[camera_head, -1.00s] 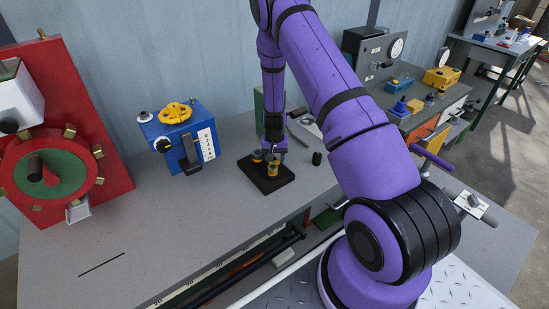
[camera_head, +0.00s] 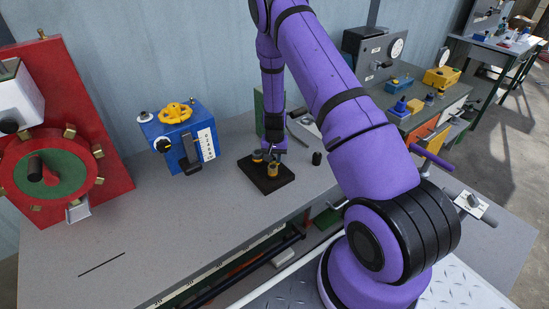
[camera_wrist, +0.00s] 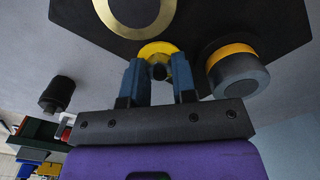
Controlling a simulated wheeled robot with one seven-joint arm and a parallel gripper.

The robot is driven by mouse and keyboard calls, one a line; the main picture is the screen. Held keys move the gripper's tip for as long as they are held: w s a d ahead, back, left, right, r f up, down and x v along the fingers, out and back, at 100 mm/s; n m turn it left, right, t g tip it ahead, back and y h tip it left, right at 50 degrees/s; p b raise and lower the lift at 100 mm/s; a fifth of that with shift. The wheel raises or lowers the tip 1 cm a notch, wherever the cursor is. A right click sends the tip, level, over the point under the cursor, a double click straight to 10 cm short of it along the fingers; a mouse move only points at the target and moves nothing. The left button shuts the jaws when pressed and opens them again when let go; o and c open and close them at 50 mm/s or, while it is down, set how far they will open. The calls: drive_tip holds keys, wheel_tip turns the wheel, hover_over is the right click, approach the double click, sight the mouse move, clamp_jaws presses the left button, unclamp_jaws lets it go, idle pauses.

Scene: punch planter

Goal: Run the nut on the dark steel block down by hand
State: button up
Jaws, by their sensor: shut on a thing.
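The dark steel block (camera_head: 268,183) lies flat on the grey bench, below my arm. My gripper (camera_wrist: 158,72) is over its far part, with its two blue fingers on either side of a yellow nut (camera_wrist: 157,48) with a dark round centre. The fingers are shut on this nut. In the head view my gripper (camera_head: 272,150) hides most of it. A grey cylinder with a yellow band (camera_wrist: 238,72) stands on the block beside the fingers. A brass-ringed round part (camera_wrist: 135,12) is also on the block. How far down the nut sits cannot be told.
A blue box with a yellow handwheel (camera_head: 178,138) stands left of the block. A red panel with a wheel (camera_head: 62,140) is farther left. A small black knob-like piece (camera_head: 317,158) stands right of the block. The bench front left is clear.

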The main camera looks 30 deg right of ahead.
drive_tip(key=m, duration=1.1)
drive_tip(key=shift+m, duration=0.4)
idle(0.3)
drive_tip(key=o, duration=0.9)
drive_tip(key=shift+r, duration=0.1)
wheel_tip(320, 180, up, 11)
drive_tip(key=shift+f, duration=0.15)
wheel_tip(320, 180, up, 11)
hover_over(274, 159)
drive_tip(key=shift+d+f, duration=0.1)
idle(0.4)
